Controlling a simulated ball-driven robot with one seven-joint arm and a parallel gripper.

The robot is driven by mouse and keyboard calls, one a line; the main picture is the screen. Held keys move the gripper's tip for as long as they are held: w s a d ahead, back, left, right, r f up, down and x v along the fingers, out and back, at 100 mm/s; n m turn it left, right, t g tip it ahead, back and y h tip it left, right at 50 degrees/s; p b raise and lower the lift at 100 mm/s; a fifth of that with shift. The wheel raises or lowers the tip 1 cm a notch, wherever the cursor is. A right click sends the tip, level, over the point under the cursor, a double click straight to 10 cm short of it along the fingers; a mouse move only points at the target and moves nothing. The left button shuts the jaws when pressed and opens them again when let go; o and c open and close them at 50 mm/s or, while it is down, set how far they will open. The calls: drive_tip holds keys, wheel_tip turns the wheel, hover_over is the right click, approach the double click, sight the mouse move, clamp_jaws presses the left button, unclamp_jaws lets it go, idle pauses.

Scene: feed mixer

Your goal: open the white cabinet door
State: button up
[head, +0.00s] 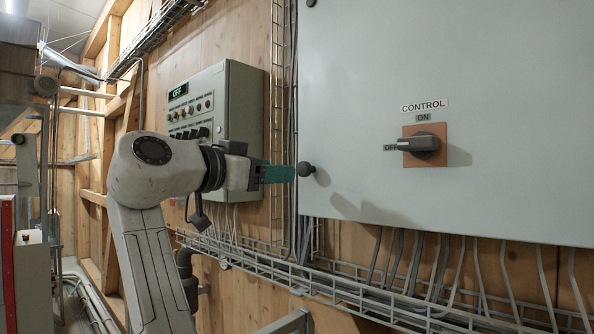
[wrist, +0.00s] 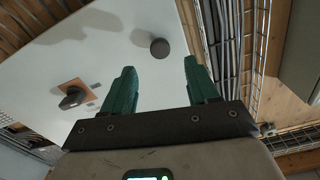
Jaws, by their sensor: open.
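The white cabinet door (head: 450,70) is a large pale panel on the right of the head view, and it looks closed. A dark round knob (head: 306,169) sits near its lower left edge. My gripper (head: 293,173), with green fingers, is just left of the knob in the head view. In the wrist view my gripper (wrist: 159,68) is open and empty. There the knob (wrist: 160,48) shows beyond the fingertips, between their lines. I cannot tell whether a finger touches it. The door also shows in the wrist view (wrist: 110,45).
A rotary switch (head: 423,146) on an orange plate protrudes from the door. A grey-green control box (head: 228,115) hangs on the wooden wall behind my arm. A wire cable tray (head: 390,298) with several cables runs below the cabinet. A vertical tray (head: 278,100) stands left of it.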

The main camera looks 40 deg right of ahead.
sight(301, 171)
drive_tip(key=d+p, duration=0.1)
drive_tip(key=d, duration=0.7)
drive_tip(key=shift+w, duration=0.15)
drive_tip(key=shift+c, duration=0.4)
clamp_jaws()
